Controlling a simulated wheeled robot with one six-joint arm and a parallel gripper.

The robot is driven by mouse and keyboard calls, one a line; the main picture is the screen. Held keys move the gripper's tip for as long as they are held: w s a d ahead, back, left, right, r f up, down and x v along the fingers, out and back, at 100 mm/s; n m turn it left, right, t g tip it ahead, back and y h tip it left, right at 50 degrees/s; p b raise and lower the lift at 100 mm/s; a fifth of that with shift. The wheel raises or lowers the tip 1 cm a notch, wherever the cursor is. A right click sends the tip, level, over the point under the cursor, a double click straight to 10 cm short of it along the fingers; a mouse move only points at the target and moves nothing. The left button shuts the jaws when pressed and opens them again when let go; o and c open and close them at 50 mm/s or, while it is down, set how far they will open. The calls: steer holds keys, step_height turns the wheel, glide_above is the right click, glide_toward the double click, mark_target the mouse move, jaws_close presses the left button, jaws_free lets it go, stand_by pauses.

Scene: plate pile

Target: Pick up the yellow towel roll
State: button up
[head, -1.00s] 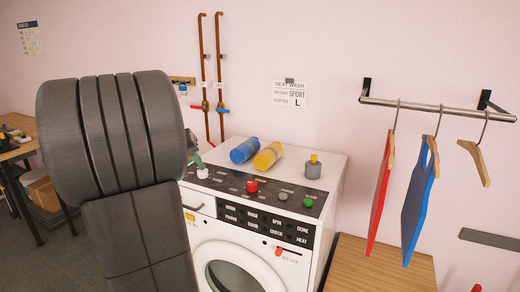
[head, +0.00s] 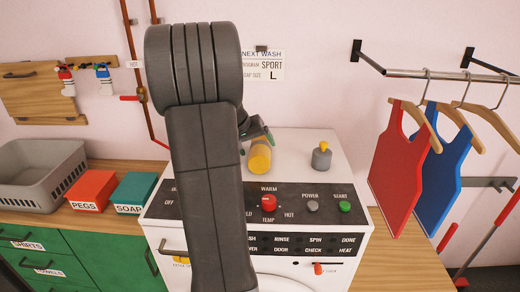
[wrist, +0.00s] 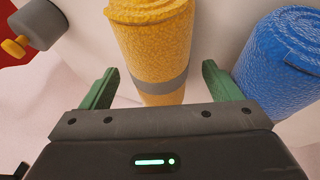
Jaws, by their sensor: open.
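The yellow towel roll (head: 260,156) lies on top of the white washing machine, partly hidden by my arm in the head view. In the wrist view the yellow towel roll (wrist: 150,45) has a grey band and lies between and ahead of my gripper's green fingers. My gripper (wrist: 158,88) is open, with one finger on each side of the roll and a gap to each. In the head view only a bit of my gripper (head: 262,133) shows, close to the roll. The blue towel roll (wrist: 285,60) lies just right of the right finger in the wrist view.
A grey container with a yellow top (head: 321,156) stands on the washer (head: 300,140), right of the yellow roll. Red and blue garments (head: 402,158) hang from a rail at the right. A grey basket (head: 40,172), red PEGS box (head: 90,190) and green SOAP box (head: 135,190) stand left.

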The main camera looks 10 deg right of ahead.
steer(key=shift+w+d+f, duration=0.25)
steer(key=shift+d+f, duration=0.1)
steer(key=shift+f, duration=0.15)
steer(key=shift+s+d+f, duration=0.1)
steer(key=shift+d+f, duration=0.05)
steer(key=shift+f, duration=0.05)
steer(key=shift+c, duration=0.2)
steer(key=c, duration=1.1)
steer(key=shift+r, duration=0.1)
